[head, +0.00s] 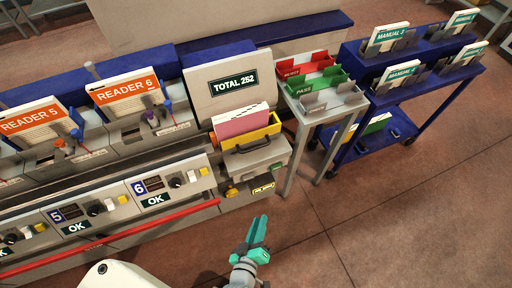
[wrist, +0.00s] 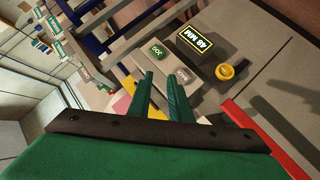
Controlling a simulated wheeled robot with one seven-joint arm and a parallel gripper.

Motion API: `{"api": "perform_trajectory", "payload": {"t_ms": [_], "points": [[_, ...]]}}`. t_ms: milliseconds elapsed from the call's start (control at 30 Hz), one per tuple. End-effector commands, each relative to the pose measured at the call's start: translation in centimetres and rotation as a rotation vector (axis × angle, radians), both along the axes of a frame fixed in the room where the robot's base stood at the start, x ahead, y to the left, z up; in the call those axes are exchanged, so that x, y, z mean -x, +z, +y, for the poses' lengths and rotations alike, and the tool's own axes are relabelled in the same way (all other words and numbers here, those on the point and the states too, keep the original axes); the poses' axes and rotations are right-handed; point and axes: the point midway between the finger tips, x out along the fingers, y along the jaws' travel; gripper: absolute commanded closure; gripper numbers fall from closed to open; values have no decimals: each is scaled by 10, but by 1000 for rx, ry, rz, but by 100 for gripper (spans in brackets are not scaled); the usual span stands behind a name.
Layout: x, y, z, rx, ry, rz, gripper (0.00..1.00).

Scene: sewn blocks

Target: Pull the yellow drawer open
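The yellow drawer (head: 266,131) is a yellow-fronted tray holding pink sheets, at the right end of the grey machine. I cannot tell how far out it stands. A dark handle (head: 250,144) shows just below its front. My gripper (head: 254,232) is in front of the machine, lower and nearer than the drawer, and apart from it. In the wrist view my two green fingers (wrist: 160,76) stand apart with nothing between them. A bit of yellow and pink (wrist: 122,103) shows left of the fingers, mostly hidden.
A yellow knob (head: 232,192) and a yellow-edged label (head: 263,188) are on the machine's lower front. A red rail (head: 120,236) runs along the front to the left. A grey stand (head: 318,108) with red and green trays and a blue cart (head: 400,95) are at right. The floor at right is clear.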

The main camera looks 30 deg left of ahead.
Motion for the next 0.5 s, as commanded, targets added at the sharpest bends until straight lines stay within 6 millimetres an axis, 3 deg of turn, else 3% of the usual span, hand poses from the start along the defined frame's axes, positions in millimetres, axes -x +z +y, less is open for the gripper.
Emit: {"api": "perform_trajectory", "payload": {"t_ms": [33, 233, 500], "points": [[-16, -5, 13, 71, 33, -18, 82], [-72, -12, 54, 378, 114, -102, 82], [-134, 20, 112, 724, 133, -262, 82]]}}
